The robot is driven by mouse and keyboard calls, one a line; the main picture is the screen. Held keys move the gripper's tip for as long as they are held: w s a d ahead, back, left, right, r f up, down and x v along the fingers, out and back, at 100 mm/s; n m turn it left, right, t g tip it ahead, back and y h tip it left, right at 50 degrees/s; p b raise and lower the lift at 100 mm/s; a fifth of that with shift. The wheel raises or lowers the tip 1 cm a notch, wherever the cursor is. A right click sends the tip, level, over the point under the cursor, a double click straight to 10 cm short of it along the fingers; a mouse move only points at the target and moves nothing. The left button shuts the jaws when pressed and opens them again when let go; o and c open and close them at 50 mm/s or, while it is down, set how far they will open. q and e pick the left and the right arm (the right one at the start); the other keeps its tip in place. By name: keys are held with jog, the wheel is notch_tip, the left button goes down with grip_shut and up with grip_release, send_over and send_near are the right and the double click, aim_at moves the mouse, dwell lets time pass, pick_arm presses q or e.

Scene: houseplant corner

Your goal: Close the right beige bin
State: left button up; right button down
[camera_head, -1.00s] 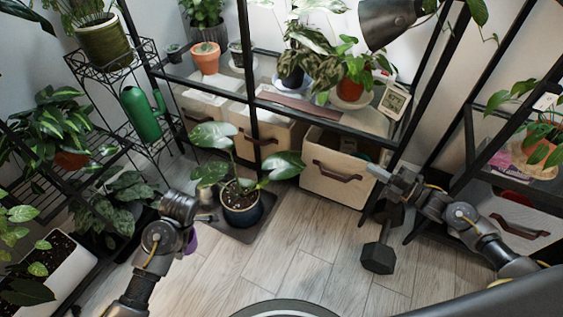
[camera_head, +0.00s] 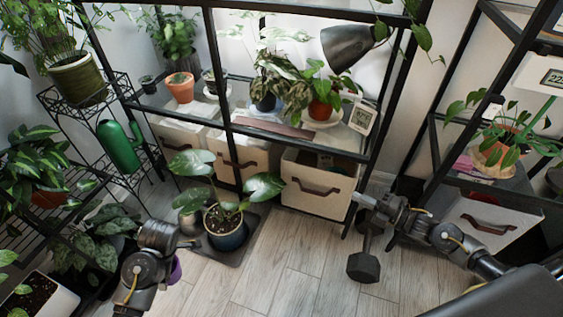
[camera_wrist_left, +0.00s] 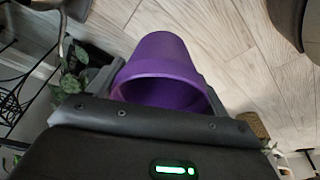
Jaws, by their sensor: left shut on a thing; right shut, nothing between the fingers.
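The right beige bin (camera_head: 313,202) stands under the low glass shelf, pulled partly out, with its open top and some contents showing behind the brown handle. My right gripper (camera_head: 359,199) is shut and empty, in front of the shelf at the bin's right edge in the picture; I cannot tell whether it touches. My left gripper (camera_wrist_left: 165,90) is shut on a purple pot (camera_wrist_left: 156,58), which seems empty. In the head view the purple pot (camera_head: 175,270) shows only in part, behind my left wrist at lower left, away from the bin.
A potted plant (camera_head: 226,225) stands on a dark mat left of the bin. A black dumbbell (camera_head: 363,267) lies on the floor below my right gripper. Other beige bins (camera_head: 240,160) stand farther left. A pale bin (camera_head: 475,210) is on the right rack. The middle floor is clear.

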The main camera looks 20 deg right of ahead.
pick_arm(q)
jog(key=shift+r+p, duration=0.45)
jog(key=shift+r, duration=0.15)
pick_arm(e)
jog(key=v, duration=0.6)
jog(key=shift+f, duration=0.1)
